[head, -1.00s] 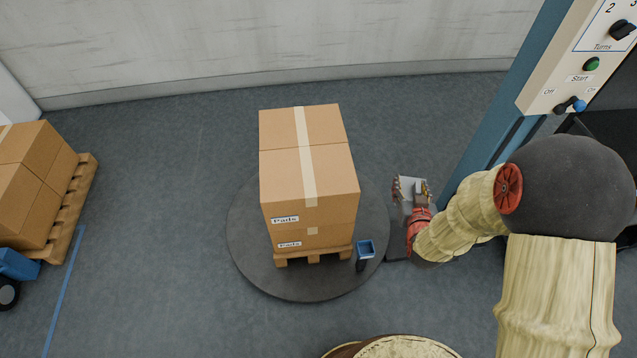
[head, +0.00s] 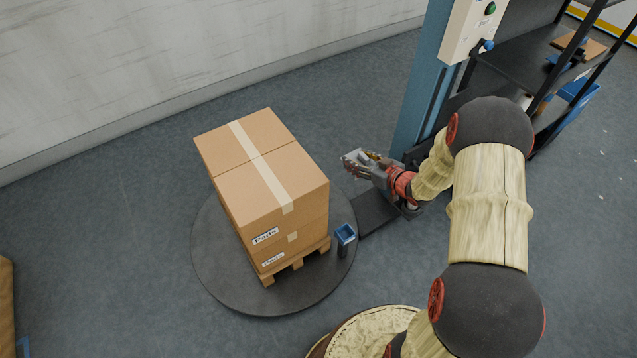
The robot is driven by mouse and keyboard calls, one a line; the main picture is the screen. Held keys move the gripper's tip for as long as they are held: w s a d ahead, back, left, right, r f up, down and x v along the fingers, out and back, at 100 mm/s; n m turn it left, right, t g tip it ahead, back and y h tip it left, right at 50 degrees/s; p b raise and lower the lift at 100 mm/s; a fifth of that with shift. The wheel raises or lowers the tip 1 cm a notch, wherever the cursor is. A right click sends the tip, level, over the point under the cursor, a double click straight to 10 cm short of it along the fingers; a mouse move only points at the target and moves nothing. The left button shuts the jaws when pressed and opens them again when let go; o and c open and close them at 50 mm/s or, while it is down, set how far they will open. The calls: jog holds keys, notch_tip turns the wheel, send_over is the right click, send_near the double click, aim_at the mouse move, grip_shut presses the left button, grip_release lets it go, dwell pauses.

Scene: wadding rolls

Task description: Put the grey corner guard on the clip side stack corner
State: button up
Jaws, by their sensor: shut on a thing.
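The stack of brown cartons (head: 262,180) stands on a wooden pallet (head: 297,259) on the dark round turntable (head: 215,270). A blue clip-like holder (head: 345,234) sits on a short post by the stack's near right corner. My gripper (head: 362,162) is right of the stack, apart from it and at the end of my bent arm. It is shut on a small grey piece, which looks like the grey corner guard (head: 354,157). The fingers partly hide it, so its exact shape and tilt cannot be told. No guard shows on the stack's near right corner.
A blue column (head: 421,90) with a control box (head: 470,27) stands behind my gripper. Dark shelving (head: 520,62) is at the upper right. A pale wall (head: 150,70) runs along the back.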

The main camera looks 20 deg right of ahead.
jog(key=w+a+f+b, duration=0.3)
jog(key=w+a+f, duration=0.1)
jog(key=a, duration=0.4)
jog(key=b, duration=0.2)
send_over(318, 182)
jog(key=f, duration=0.5)
jog(key=shift+s+d+f, duration=0.1)
jog(key=shift+d+f, duration=0.05)
jog(key=shift+d, duration=0.15)
jog(key=shift+a+f+b, duration=0.15)
jog(key=shift+f+b, duration=0.35)
jog(key=shift+f, duration=0.4)
jog(key=shift+a+f+b, duration=0.1)
jog(key=shift+f+b, duration=0.35)
jog(key=shift+f, duration=0.45)
jog(key=shift+f, duration=0.3)
jog(key=o, duration=1.2)
jog(key=shift+f, duration=0.1)
jog(key=shift+c, duration=0.2)
